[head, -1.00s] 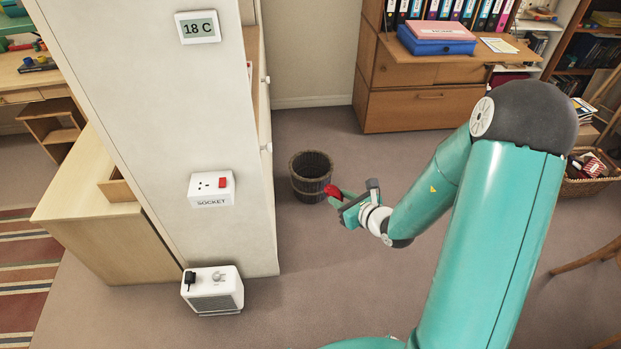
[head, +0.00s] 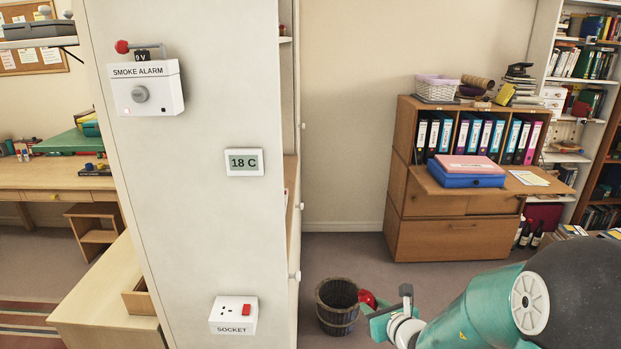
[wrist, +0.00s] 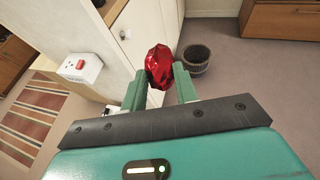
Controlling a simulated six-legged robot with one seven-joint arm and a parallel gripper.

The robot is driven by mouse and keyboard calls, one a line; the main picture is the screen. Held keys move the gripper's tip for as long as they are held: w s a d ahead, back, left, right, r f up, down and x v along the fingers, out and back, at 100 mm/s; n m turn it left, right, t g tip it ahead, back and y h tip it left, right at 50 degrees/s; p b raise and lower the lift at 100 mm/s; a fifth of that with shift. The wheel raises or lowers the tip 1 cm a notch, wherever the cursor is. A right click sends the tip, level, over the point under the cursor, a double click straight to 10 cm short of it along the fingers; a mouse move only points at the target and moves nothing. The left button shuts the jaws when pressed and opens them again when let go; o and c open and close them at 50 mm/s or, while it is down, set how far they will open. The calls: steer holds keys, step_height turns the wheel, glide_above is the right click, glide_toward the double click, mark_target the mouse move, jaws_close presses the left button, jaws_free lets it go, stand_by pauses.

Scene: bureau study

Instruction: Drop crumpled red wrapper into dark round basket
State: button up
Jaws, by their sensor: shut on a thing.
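The crumpled red wrapper (wrist: 159,66) is shiny and held between the green fingertips of my gripper (wrist: 160,84) in the wrist view. In the head view the wrapper (head: 368,299) shows at the tip of my gripper (head: 374,312), just right of the basket. The dark round basket (head: 337,318) stands upright on the floor with its open top showing. In the wrist view the basket (wrist: 196,68) is beyond the fingers and to the right of the wrapper. My gripper is shut on the wrapper, held above the floor.
A white wall end with a socket (head: 233,315), a thermostat (head: 244,162) and a smoke alarm (head: 147,89) stands left of the basket. A wooden cabinet (head: 440,238) with binders stands behind, to the right. Carpet between cabinet and basket is clear.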

step_height(320, 180, up, 3)
steer(key=shift+w+f+m, duration=0.15)
steer(key=shift+f+m, duration=0.05)
steer(key=shift+m, duration=0.1)
steer(key=shift+f, duration=0.1)
